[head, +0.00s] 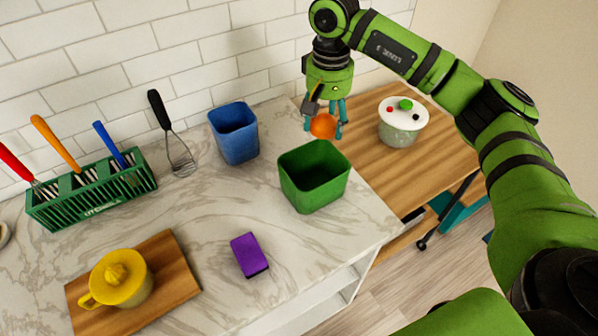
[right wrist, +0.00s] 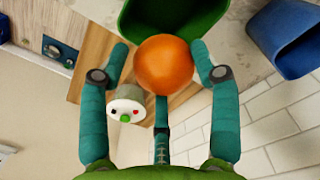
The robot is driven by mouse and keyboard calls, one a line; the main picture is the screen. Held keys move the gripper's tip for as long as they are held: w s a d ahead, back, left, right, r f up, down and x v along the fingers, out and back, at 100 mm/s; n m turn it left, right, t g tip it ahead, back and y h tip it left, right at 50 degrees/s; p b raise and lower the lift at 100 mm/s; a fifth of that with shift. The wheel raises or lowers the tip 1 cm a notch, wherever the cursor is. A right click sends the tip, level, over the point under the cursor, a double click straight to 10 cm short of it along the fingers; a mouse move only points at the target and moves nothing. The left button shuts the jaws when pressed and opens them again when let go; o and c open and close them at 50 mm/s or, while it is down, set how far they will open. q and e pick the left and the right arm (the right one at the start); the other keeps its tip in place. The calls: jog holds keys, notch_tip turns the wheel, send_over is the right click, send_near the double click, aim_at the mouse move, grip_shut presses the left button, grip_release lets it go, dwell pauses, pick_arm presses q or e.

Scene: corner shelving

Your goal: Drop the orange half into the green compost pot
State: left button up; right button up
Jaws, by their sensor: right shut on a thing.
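The orange half (head: 323,126) is held between the teal fingers of my right gripper (head: 324,122). In the right wrist view the orange half (right wrist: 163,65) sits between the fingertips, its rounded side showing. The green compost pot (head: 314,178) stands on the marble counter near its right edge, open at the top, its inside looking empty. In the head view the orange half shows just above and behind the pot's back rim. In the right wrist view the pot (right wrist: 170,18) appears beyond the orange half. My left gripper is not in view.
A blue pot (head: 234,133) stands left of the green one. A lidded pot (head: 402,122) is on the wooden table to the right. A purple sponge (head: 249,255), a yellow juicer (head: 121,279) on a board, and a green utensil rack (head: 93,190) stand on the counter.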

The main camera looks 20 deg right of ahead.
aim_at(326, 137)
jog(key=shift+s+d+f+b, duration=0.2)
jog(key=shift+f+b, duration=0.25)
jog(key=shift+f, duration=0.3)
notch_tip(326, 137, down, 3)
jog(key=shift+a+f+b, duration=0.1)
jog(key=shift+b, duration=0.75)
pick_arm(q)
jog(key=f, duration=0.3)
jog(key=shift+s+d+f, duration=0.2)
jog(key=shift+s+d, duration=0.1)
pick_arm(e)
jog(key=shift+f, duration=0.45)
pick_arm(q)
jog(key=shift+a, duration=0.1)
pick_arm(e)
jog(key=o, duration=1.3)
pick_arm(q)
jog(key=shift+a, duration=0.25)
pick_arm(e)
jog(key=shift+r, duration=0.1)
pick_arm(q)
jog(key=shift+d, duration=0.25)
pick_arm(e)
notch_tip(326, 137, up, 12)
jog(key=shift+f, duration=0.1)
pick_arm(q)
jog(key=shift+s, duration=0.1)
